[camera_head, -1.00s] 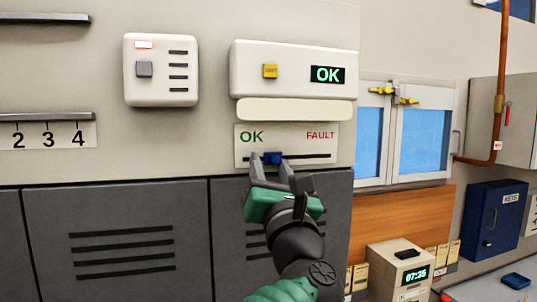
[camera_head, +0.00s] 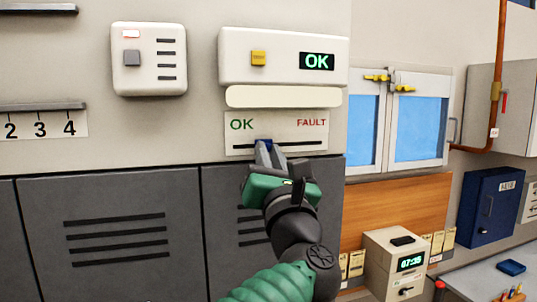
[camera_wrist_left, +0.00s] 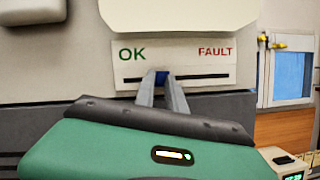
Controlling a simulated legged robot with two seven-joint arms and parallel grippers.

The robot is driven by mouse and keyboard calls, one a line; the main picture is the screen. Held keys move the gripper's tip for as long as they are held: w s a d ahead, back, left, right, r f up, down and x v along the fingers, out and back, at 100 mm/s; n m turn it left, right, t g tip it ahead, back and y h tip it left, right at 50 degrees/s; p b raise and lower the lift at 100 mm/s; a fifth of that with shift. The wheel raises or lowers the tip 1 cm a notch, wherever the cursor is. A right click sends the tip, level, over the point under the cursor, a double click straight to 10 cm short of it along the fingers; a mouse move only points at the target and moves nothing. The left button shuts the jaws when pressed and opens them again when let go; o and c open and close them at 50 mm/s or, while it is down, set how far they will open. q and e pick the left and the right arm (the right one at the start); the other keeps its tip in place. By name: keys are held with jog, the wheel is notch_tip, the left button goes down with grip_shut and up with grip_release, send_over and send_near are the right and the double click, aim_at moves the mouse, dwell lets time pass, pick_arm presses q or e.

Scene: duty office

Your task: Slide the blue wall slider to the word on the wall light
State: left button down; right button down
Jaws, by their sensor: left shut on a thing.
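The blue slider (camera_wrist_left: 162,76) sits on a dark horizontal slot in a white panel (camera_head: 276,130), between the green word OK on the left and the red word FAULT on the right. It stands nearer OK than FAULT. My left gripper (camera_head: 267,147) is shut on the slider, and its fingers hide most of it. The same gripper (camera_wrist_left: 164,85) shows in the left wrist view. The wall light (camera_head: 317,61) above the panel is lit green and reads OK. My right gripper is in neither view.
A yellow button (camera_head: 258,58) is on the white box with the light. A white switch box (camera_head: 149,58) is to the left. Grey vented cabinet doors (camera_head: 113,240) lie below. A clock box (camera_head: 397,262) stands lower right.

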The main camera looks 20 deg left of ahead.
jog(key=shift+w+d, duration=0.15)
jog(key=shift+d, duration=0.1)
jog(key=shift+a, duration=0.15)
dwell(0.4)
